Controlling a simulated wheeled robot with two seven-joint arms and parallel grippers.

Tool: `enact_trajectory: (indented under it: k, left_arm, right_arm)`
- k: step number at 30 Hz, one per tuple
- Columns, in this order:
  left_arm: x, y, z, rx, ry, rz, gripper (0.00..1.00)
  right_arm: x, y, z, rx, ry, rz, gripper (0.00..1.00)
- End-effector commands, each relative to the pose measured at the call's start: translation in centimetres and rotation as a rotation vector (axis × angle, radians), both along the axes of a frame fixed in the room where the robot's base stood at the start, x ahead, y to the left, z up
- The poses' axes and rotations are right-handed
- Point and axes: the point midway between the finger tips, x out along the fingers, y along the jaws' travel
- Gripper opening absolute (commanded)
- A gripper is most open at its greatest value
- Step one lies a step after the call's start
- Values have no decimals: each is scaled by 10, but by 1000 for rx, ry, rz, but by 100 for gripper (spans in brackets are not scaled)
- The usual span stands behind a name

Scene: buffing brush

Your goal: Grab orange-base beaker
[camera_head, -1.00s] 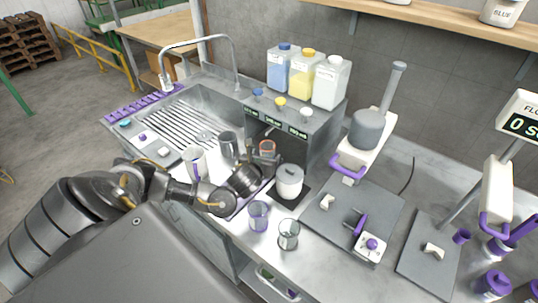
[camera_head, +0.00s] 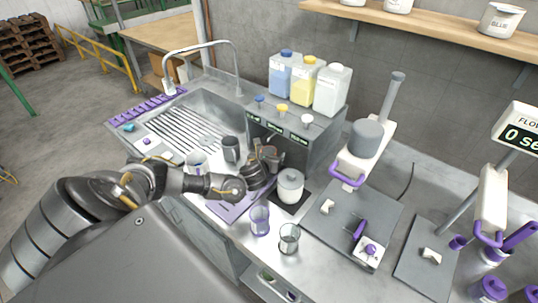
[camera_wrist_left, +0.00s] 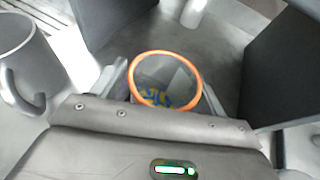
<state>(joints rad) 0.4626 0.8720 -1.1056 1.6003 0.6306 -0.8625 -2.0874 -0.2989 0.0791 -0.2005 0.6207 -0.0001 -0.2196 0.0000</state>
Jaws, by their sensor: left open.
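The orange-base beaker (camera_wrist_left: 166,82) shows in the left wrist view as a clear round vessel with an orange ring facing the camera. In the head view it is largely hidden behind my left gripper (camera_head: 268,160), by the dispenser station. My left gripper is open, with one finger on each side of the beaker in the left wrist view. I cannot tell whether the fingers touch it. My right gripper is not in view.
A purple-base beaker (camera_head: 260,220) and a clear beaker (camera_head: 289,239) stand nearer. The dispenser (camera_head: 318,139) is behind.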

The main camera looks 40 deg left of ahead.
Motion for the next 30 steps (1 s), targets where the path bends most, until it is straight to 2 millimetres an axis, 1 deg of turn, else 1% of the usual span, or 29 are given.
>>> enact_trajectory:
  k: [2,5,12,15,23,26,30]
  left_arm:
    - [0,0,0,0,0,0,74]
    - [0,0,0,0,0,0,62]
    - [0,0,0,0,0,1,31]
    - [0,0,0,1,-1,1,21]
    - [0,1,2,1,-1,1,20]
    - [0,1,8,-1,-2,2,20]
    - [1,1,22,0,-5,0,20]
  right_arm:
    - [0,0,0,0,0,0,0]
    - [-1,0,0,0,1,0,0]
    - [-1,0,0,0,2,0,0]
    - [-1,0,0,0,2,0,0]
    - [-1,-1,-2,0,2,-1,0]
    - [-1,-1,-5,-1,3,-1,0]
    - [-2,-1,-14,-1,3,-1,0]
